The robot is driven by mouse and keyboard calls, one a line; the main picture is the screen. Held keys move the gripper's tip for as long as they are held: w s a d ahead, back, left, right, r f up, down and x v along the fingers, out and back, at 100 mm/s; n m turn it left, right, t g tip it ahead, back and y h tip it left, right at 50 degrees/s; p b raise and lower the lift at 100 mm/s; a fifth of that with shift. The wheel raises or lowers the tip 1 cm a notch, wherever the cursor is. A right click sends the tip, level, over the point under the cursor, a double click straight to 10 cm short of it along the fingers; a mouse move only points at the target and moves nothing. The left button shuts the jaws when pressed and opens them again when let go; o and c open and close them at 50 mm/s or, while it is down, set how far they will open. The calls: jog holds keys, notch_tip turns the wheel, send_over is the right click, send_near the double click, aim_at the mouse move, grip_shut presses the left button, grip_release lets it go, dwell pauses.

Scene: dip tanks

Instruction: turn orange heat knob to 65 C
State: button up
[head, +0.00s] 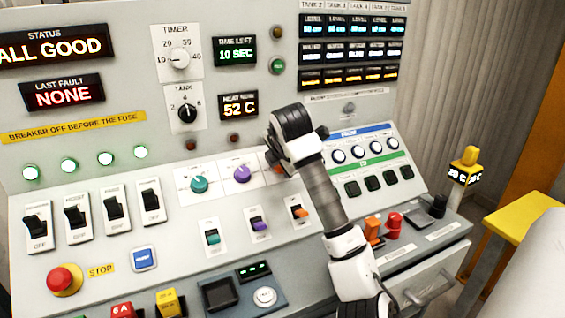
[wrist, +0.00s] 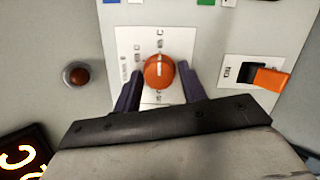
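The orange heat knob (wrist: 158,72) sits on a white scale plate (wrist: 124,42) in the wrist view. Its white pointer line points up in that view; the scale marks are too blurred to read. My gripper (wrist: 159,75) is open, with one dark finger on each side of the knob's lower part. Small gaps show between the fingers and the knob. In the head view my gripper (head: 276,150) covers most of the knob, and only a bit of orange shows. The heat display (head: 238,105) above it reads 52 C.
A purple knob (head: 242,174) and a teal knob (head: 199,184) are left of my gripper. An orange switch (wrist: 270,78) is right of the knob in the wrist view. A small brown lamp (wrist: 77,75) is on the left there. Blue-ringed buttons (head: 357,152) lie to the right.

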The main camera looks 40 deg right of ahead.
jog(key=v, duration=1.3)
jog(key=shift+s+r+b, duration=0.2)
jog(key=shift+r+b, duration=0.1)
jog(key=shift+b, duration=0.15)
jog(key=shift+s+a+f, duration=0.1)
jog(key=shift+a, duration=0.05)
